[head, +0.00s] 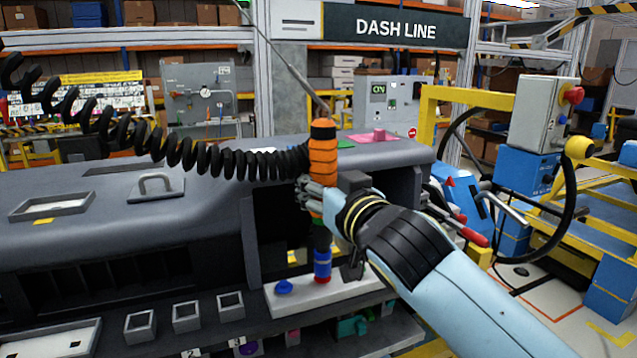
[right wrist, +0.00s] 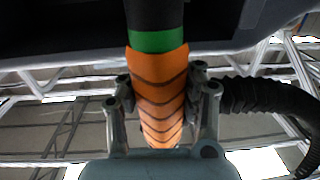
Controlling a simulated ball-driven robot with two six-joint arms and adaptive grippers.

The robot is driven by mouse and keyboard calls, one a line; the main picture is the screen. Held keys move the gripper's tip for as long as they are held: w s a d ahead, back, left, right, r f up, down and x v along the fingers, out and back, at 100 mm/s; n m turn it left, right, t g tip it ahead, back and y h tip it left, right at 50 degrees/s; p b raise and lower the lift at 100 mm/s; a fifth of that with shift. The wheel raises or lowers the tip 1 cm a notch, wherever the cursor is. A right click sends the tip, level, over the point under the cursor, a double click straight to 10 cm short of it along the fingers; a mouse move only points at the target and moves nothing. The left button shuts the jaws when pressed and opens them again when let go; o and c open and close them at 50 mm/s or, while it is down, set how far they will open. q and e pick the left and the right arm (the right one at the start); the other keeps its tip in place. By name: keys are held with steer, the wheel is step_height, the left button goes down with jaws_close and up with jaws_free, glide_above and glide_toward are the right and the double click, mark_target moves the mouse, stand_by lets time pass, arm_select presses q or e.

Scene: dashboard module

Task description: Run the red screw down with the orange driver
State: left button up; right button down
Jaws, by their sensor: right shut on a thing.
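The orange driver (head: 323,158) stands nearly upright in front of the grey dashboard module (head: 120,215). My right gripper (head: 318,195) is shut around its orange grip. In the right wrist view the driver (right wrist: 158,90) runs between the fingers, with a green band and a black section beyond them. The driver's lower end, with a blue band, is directly over the red screw (head: 322,279) on a pale ledge (head: 345,292). I cannot tell whether the bit is seated in the screw head. My left gripper is not in view.
A blue knob-like screw (head: 284,287) stands on the ledge just left of the red one. Several small square bins (head: 186,316) line the front. A red-handled tool (head: 470,232) is at right.

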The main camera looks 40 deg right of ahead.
mark_target(319, 158)
steer(key=shift+f+b, duration=0.9)
steer(key=shift+f, duration=0.15)
stand_by(3.2)
steer(key=shift+r, duration=0.15)
steer(key=shift+r+p, duration=2.75)
steer(key=shift+r, duration=0.3)
steer(key=shift+f, duration=0.1)
